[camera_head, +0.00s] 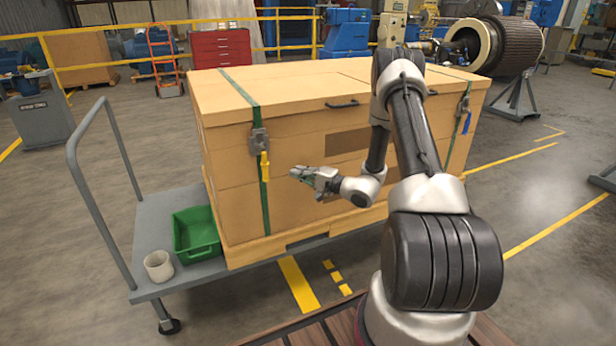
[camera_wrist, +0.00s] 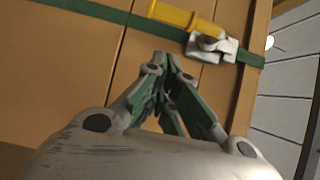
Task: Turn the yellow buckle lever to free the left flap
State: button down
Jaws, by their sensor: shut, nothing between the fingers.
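The yellow buckle lever (camera_head: 264,166) hangs down from a grey buckle (camera_head: 259,141) on the left green strap (camera_head: 266,210) of a large wooden crate (camera_head: 225,190). In the wrist view the yellow lever (camera_wrist: 185,18) and the metal buckle (camera_wrist: 211,45) lie at the top, just beyond my fingertips. My gripper (camera_head: 294,171) is in front of the crate's face, to the right of the lever and apart from it. In the wrist view my gripper (camera_wrist: 164,62) has its fingertips together with nothing between them. The left flap (camera_head: 215,90) on the crate's top lies flat.
The crate stands on a grey cart (camera_head: 150,235) with a tall handle (camera_head: 90,190). A green bin (camera_head: 196,234) and a white cup (camera_head: 158,266) stand on the cart left of the crate. A second buckle (camera_head: 463,106) is on the right strap. A black handle (camera_head: 342,104) sits near the lid's front edge.

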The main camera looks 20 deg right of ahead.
aim_at(263, 162)
jog(key=w+a, duration=0.3)
jog(key=a, duration=0.2)
jog(key=shift+w+a, duration=0.25)
jog(key=shift+a, duration=0.15)
jog(key=shift+f, duration=0.1)
jog(key=shift+a+f+m, duration=0.1)
jog(key=shift+a+m, duration=0.15)
jog(key=shift+m, duration=0.15)
